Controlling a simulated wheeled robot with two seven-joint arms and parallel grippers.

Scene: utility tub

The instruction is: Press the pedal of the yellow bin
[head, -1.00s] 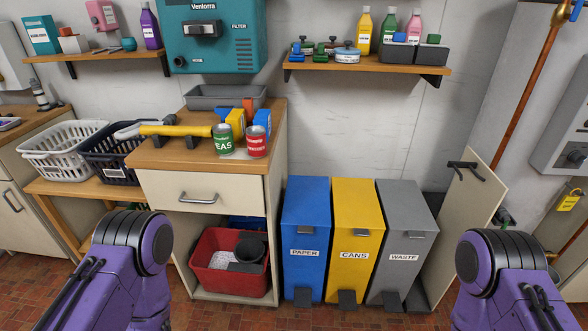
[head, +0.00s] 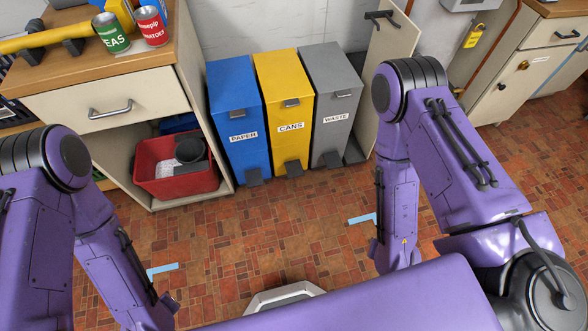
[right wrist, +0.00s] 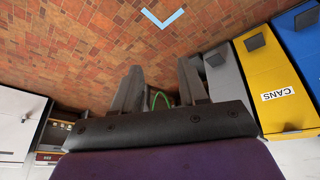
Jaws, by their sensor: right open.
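The yellow bin (head: 270,75), labelled CANS, stands upright between the blue PAPER bin (head: 225,85) and the grey WASTE bin (head: 325,75). Its dark pedal (head: 294,168) sticks out at the bottom front, just above the floor. In the right wrist view the yellow bin (right wrist: 285,118) appears upside down at the right, with its pedal (right wrist: 255,43) visible. My right gripper (right wrist: 160,85) is open, with its fingers over the floor, apart from the bins. In the head view the right forearm hangs down and its gripper is hidden. My left gripper is out of view.
Brick-tiled floor (head: 250,235) is clear in front of the bins, with light blue corner marks (head: 362,218). A cabinet holding a red crate (head: 160,155) stands left. An open cabinet door (head: 388,45) stands right of the grey bin. A green loop (right wrist: 160,98) shows between my right fingers.

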